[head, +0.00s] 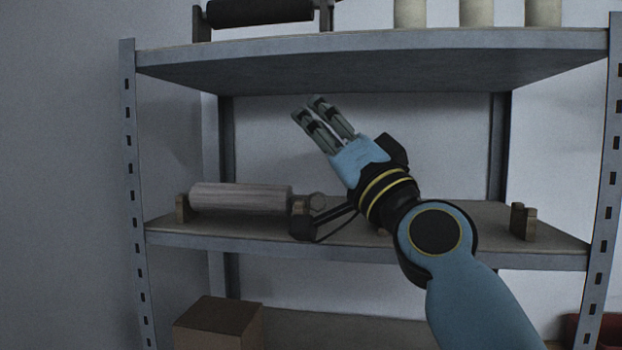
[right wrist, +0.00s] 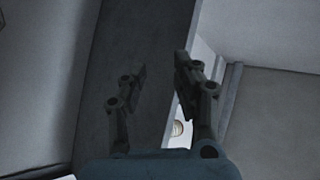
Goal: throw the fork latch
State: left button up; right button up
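My right gripper (head: 312,105) is raised in front of the shelf unit, between the middle and upper boards. Its fingers point up and to the left. In the right wrist view the gripper (right wrist: 160,72) shows its two fingers apart with nothing between them. No part clearly shows as the fork latch. A wooden bracket with two uprights (head: 523,222) stands at the right of the middle board. A dark bar (head: 334,213) reaches right from the block at the roller's right end and passes behind my arm, which hides its far part. My left gripper is not in view.
A pale wooden roller (head: 240,197) lies between brackets on the middle board (head: 470,215). The upper board (head: 370,60) carries a black roller (head: 258,12) and several cream cylinders. A brown box (head: 218,325) stands below left. The middle board is clear beside the right bracket.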

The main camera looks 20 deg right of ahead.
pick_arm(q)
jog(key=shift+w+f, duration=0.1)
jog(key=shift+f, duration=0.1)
pick_arm(e)
notch_tip(320, 180, down, 7)
jog(key=w+n+g, duration=0.1)
jog(key=g, duration=0.1)
jog(key=shift+a+n+y, duration=0.4)
jog(key=shift+a, duration=0.05)
